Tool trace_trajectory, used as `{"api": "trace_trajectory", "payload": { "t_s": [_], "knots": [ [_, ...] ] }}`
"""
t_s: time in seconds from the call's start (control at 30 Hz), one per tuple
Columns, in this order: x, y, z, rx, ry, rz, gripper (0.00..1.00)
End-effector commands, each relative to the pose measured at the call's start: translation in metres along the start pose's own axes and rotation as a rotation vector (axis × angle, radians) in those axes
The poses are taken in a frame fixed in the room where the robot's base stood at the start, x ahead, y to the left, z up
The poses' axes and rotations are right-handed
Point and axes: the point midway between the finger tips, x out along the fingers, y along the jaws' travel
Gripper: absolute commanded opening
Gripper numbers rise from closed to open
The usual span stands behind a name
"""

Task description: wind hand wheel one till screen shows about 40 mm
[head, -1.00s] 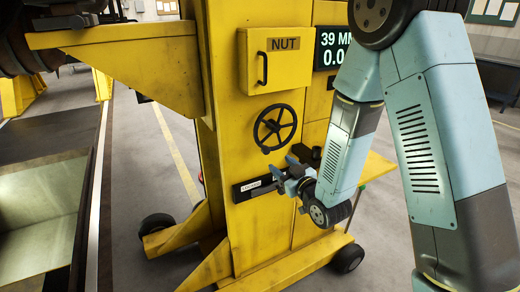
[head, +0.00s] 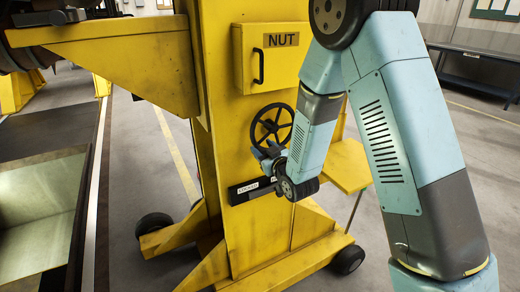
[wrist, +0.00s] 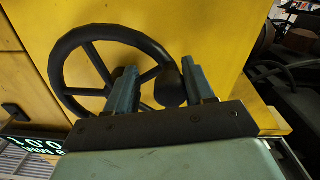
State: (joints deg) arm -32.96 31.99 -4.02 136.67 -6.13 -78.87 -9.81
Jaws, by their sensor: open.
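The black spoked hand wheel (head: 271,108) is on the yellow column below the NUT box. My gripper (head: 268,151) is at the wheel's lower rim. In the wrist view the hand wheel (wrist: 62,70) fills the upper left, and my open gripper (wrist: 160,75) has its two fingers on either side of the wheel's dark round knob (wrist: 170,88). I cannot tell whether either finger touches the knob.
A yellow box marked NUT (head: 265,57) with a black handle sits above the wheel. A dark labelled bar (head: 250,190) is below it. A yellow shelf (head: 348,167) juts out at the right. Open floor lies beyond.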

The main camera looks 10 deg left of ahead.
Motion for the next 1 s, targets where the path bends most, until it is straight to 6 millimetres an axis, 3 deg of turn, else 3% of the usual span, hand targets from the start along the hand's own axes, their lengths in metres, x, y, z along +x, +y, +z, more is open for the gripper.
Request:
{"api": "trace_trajectory", "payload": {
  "t_s": [0.27, 0.8, 1.0],
  "knots": [
    [0.002, -0.015, -0.004, 0.0, 0.005, -0.022, 0.53],
    [0.002, -0.022, -0.004, 0.001, 0.004, -0.034, 0.01],
    [0.002, -0.023, -0.003, 0.002, 0.002, -0.037, 0.0]
  ]
}}
